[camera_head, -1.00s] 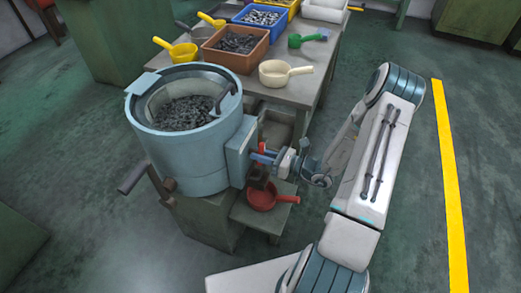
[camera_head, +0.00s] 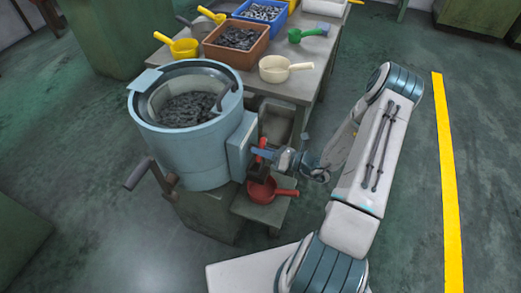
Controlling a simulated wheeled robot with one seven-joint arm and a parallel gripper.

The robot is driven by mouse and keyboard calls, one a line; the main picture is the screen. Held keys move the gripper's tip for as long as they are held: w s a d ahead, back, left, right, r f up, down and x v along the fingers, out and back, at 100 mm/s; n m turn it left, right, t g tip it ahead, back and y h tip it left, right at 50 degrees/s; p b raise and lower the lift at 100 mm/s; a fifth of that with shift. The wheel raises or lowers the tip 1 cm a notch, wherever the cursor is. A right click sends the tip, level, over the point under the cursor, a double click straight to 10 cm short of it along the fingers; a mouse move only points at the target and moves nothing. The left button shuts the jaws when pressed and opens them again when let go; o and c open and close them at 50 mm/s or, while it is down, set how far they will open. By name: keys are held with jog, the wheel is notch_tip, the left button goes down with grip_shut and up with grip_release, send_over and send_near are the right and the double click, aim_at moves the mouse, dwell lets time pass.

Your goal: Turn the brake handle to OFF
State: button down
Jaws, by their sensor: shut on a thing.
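A pale blue drum machine (camera_head: 190,168) stands left of centre, with a box on its right side (camera_head: 238,147). A small red handle (camera_head: 262,143) shows beside that box, next to a blue bar that sticks out to the right. My gripper (camera_head: 276,158) reaches in from the right at this spot and is shut on the red handle. The fingers hide part of the handle, and its exact angle is hard to tell. No OFF mark is readable in this view.
A red scoop (camera_head: 264,190) lies on a low shelf just below my gripper. A crank (camera_head: 138,173) sticks out at the drum's left. A table (camera_head: 298,86) with bins and scoops stands behind. Open floor lies to the right, with a yellow line (camera_head: 447,190).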

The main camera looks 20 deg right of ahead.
jog(key=shift+w+d, duration=0.1)
jog(key=c, duration=1.3)
grip_release()
jog(key=b+v, duration=0.1)
jog(key=v, duration=1.2)
jog(key=shift+s+d, duration=0.3)
